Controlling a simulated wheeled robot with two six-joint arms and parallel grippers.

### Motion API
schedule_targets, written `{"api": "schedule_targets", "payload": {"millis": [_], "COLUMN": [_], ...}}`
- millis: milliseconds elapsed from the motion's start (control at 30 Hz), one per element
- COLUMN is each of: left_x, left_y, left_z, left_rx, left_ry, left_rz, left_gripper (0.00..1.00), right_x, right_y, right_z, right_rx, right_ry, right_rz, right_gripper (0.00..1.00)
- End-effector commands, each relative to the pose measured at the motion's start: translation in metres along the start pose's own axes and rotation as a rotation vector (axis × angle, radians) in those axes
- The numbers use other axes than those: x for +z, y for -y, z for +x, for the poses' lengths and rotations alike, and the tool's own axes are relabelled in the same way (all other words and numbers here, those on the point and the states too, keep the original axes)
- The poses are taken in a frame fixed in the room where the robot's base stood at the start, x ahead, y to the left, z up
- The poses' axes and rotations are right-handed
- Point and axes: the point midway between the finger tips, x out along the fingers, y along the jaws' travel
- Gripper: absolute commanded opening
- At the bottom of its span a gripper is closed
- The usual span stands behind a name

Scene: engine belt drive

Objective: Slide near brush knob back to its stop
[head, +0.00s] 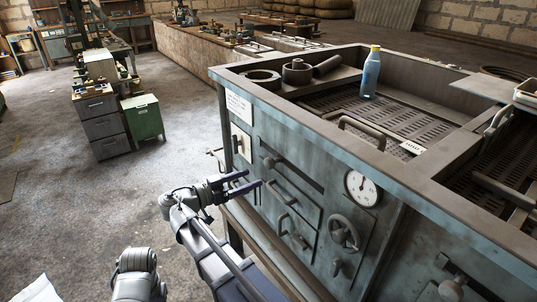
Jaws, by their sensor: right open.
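My right gripper (246,182) is open and empty, with its two dark fingers pointing right toward the front panel of the big blue-grey machine (410,222). One knob (270,161) sits at the left part of a dark slot in the panel, just right of and above the fingertips. It looks apart from the fingers. A second knob (451,288) sits by another slot at the lower right, farther from the gripper. Neither shows a label telling which is the near brush knob. My left gripper is not in view.
Bar handles (284,192), a handwheel (344,233) and a round gauge (363,188) stick out of the panel around the slot. A blue bottle (370,76) stands on top of the machine.

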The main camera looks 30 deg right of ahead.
Motion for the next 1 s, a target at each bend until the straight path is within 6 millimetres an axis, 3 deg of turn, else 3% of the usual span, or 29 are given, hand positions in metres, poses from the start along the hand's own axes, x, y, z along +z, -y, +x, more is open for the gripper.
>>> {"api": "schedule_targets", "payload": {"millis": [100, 333, 700, 1000], "left_x": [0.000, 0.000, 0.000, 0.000], "left_y": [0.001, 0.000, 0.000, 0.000], "left_z": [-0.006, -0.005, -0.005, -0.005], "left_rx": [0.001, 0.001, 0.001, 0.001], "left_ry": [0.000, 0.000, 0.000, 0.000], "left_rz": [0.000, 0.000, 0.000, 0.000], "left_gripper": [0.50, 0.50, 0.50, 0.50], "right_x": [-0.019, -0.022, -0.025, -0.027], "right_y": [0.002, 0.001, 0.000, 0.001], "right_z": [0.002, 0.007, 0.060, 0.080], "right_rx": [0.011, 0.014, 0.015, 0.012], "right_ry": [-0.058, -0.073, -0.071, -0.071], "right_rz": [0.071, 0.089, 0.086, 0.086], "right_gripper": [0.76, 0.76, 0.76, 0.76]}}
